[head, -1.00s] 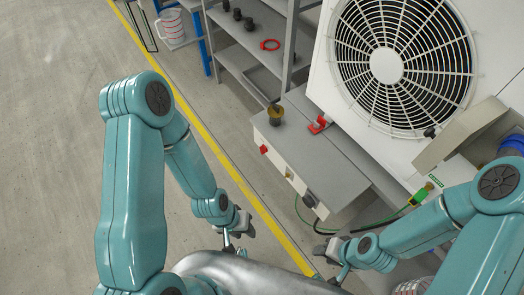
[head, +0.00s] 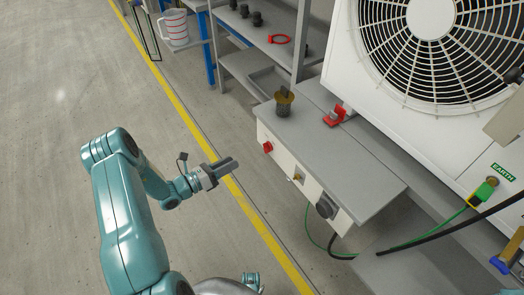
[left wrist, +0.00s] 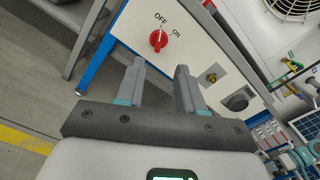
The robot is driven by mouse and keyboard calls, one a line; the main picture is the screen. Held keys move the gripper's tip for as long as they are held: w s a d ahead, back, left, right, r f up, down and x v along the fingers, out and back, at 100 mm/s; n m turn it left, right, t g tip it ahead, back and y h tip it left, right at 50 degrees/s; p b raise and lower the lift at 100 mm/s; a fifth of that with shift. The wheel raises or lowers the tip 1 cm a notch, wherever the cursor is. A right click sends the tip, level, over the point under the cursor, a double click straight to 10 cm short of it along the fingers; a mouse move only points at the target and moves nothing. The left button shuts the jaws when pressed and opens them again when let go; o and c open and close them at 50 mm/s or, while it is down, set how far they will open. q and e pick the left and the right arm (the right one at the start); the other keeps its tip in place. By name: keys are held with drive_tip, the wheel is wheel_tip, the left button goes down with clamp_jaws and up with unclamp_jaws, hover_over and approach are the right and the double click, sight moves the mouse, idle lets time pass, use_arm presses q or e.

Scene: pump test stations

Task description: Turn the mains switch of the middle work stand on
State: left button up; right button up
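The mains switch is a red rotary knob (head: 268,147) on the pale front panel (head: 283,167) of the grey-topped work stand. In the left wrist view the knob (left wrist: 158,40) has OFF printed above it and ON to its upper right. Its handle looks upright, nearer OFF. My left gripper (head: 228,166) is left of the panel in the head view, apart from the knob. In the left wrist view my left gripper (left wrist: 160,70) is open and empty, with the knob beyond its fingertips. My right gripper is out of view.
A brass fitting (head: 299,178) and a dark round socket (head: 326,206) share the panel. A fan unit (head: 345,60) stands behind. Open floor (head: 60,160) lies left.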

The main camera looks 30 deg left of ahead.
sight(267, 147)
use_arm(q)
drive_tip(key=b+x, duration=0.2)
drive_tip(key=x, duration=1.1)
drive_tip(key=shift+w+d, duration=0.1)
drive_tip(key=shift+c, duration=0.3)
clamp_jaws()
